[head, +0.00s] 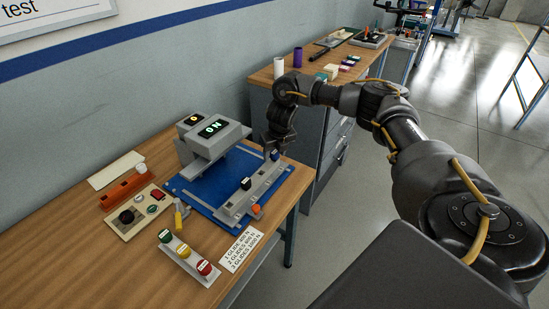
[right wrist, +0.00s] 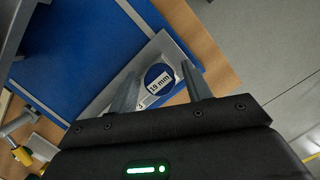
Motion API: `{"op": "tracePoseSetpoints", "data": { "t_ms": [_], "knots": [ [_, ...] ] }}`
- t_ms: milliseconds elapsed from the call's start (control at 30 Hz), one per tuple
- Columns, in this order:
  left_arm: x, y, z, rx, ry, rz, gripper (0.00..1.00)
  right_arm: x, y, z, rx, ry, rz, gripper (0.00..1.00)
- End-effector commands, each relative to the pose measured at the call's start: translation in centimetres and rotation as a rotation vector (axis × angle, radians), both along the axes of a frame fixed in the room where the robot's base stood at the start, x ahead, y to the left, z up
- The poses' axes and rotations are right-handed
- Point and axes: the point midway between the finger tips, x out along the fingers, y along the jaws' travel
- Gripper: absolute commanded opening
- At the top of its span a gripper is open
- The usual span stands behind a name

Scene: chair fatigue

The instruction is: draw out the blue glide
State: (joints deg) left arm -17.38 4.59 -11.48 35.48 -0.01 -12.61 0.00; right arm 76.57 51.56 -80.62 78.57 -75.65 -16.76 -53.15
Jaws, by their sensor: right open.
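The blue glide (head: 275,156) sits at the far right end of a grey rail (head: 262,187) on the blue plate. In the right wrist view the blue glide (right wrist: 158,73) shows a round top with a white label reading "19 mm". My right gripper (head: 274,150) is directly above that end of the rail, pointing down. Its two fingers are apart, one on each side of the blue glide in the wrist view; whether they touch it cannot be told. My left gripper is not in view.
A black-topped glide (head: 246,184) and an orange part (head: 257,209) are nearer along the rail. The grey machine (head: 212,138) with a lit ON display stands left of the gripper. A lamp bar (head: 187,256) and a printed card (head: 241,249) lie near the front.

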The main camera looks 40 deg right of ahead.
Motion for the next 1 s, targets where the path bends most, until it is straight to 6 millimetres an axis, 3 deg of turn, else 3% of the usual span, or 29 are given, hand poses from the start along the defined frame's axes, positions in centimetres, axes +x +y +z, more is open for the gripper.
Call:
{"op": "tracePoseSetpoints", "data": {
  "t_ms": [100,400,1000],
  "knots": [
    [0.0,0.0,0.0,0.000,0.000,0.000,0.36,0.0,0.0,0.0,0.000,0.000,0.000,0.49],
    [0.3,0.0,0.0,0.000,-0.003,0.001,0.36,0.0,0.0,0.0,0.000,0.000,0.000,0.10],
    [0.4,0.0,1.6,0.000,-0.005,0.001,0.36,0.0,0.0,1.7,0.000,0.000,-0.001,0.10]
  ]
}}
